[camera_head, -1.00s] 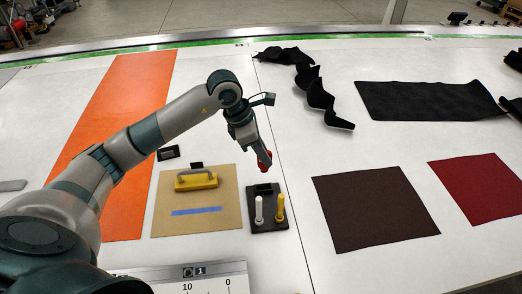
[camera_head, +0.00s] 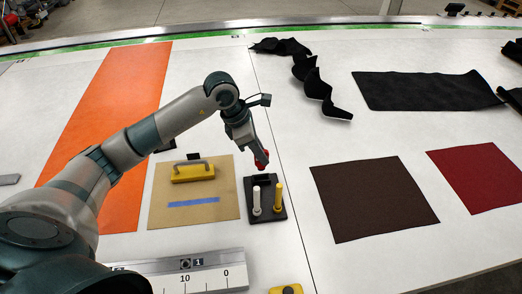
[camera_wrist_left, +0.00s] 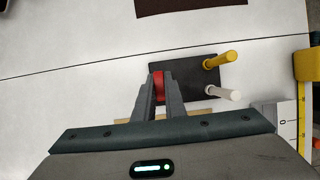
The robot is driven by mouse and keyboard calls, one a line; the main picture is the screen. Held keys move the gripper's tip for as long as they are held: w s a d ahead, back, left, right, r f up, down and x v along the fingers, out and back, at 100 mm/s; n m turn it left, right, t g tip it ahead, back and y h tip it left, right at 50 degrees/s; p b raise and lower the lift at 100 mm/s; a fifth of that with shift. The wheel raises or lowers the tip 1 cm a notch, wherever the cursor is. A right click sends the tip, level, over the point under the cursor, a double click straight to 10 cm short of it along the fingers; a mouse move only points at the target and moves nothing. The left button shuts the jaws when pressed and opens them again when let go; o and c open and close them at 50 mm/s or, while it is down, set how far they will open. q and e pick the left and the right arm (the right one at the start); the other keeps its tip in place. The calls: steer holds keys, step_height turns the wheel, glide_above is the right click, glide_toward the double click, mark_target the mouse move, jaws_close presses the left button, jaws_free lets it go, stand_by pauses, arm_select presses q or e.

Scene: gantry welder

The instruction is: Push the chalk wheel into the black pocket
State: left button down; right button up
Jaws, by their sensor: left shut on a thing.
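My left gripper (camera_head: 259,155) is shut on a small red piece (camera_head: 262,163), which I take to be the chalk wheel. The red piece also shows between the fingers in the left wrist view (camera_wrist_left: 158,79). The black holder (camera_head: 267,207) lies below it on the table, with a white stick (camera_head: 256,200) and a yellow stick (camera_head: 278,197) standing in it. The black pocket (camera_head: 262,179) is a raised block at the holder's far edge. The red piece is just above or beside this pocket; I cannot tell whether they touch. My right gripper is not in view.
A tan board (camera_head: 222,211) with a yellow handled tool (camera_head: 193,173) and a blue strip lies left of the holder. A ruler (camera_head: 205,277) and a yellow object (camera_head: 287,290) are at the front. A brown sheet (camera_head: 372,197) lies right, with clear white table between.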

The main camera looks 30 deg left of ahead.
mark_target(262, 170)
arm_select(q)
steer(key=shift+f+b, duration=0.35)
steer(key=shift+f, duration=0.7)
steer(key=shift+f+b, duration=2)
steer(key=shift+f, duration=0.1)
steer(key=c, duration=1.7)
jaws_free()
steer(key=shift+r, duration=0.1)
steer(key=shift+c, duration=0.2)
steer(key=shift+r, duration=0.1)
